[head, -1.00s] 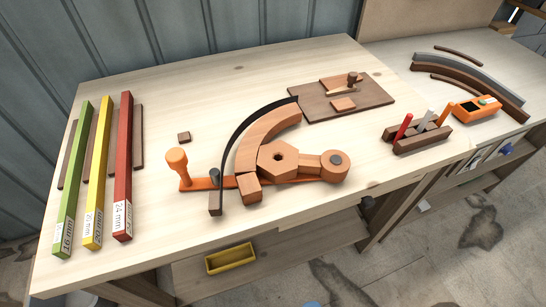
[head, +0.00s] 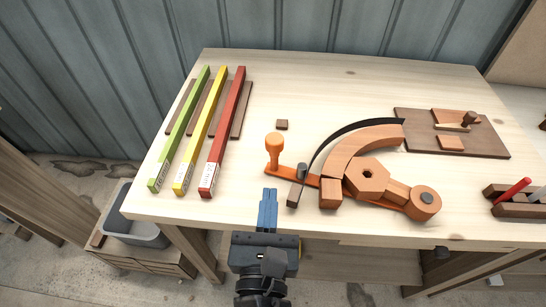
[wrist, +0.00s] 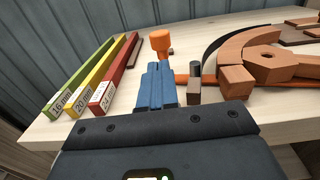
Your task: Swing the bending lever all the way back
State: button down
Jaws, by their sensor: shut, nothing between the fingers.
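The bending lever is an orange bar (head: 284,173) with an upright orange knob handle (head: 273,150) at its left end. The knob also shows in the wrist view (wrist: 162,44). A dark pin (head: 302,170) stands on the bar. The lever runs right, under the wooden bending form (head: 366,178), towards a round pivot (head: 424,203). A thin black strip (head: 340,135) curves along the form's outer side, with a small brown block (head: 295,195) at its near end. My gripper (head: 268,194), with blue fingers, is shut and empty at the table's front edge, short of the knob and apart from it.
Green (head: 181,130), yellow (head: 200,132) and red (head: 224,132) bars lie on a brown rack at the left. A small dark block (head: 282,125) lies behind the knob. A brown board (head: 485,137) is at the right. Table between red bar and knob is clear.

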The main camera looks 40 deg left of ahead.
aim_at(275, 149)
jog(key=x, duration=0.8)
jog(key=shift+w+a, duration=0.15)
jog(key=shift+w, duration=0.25)
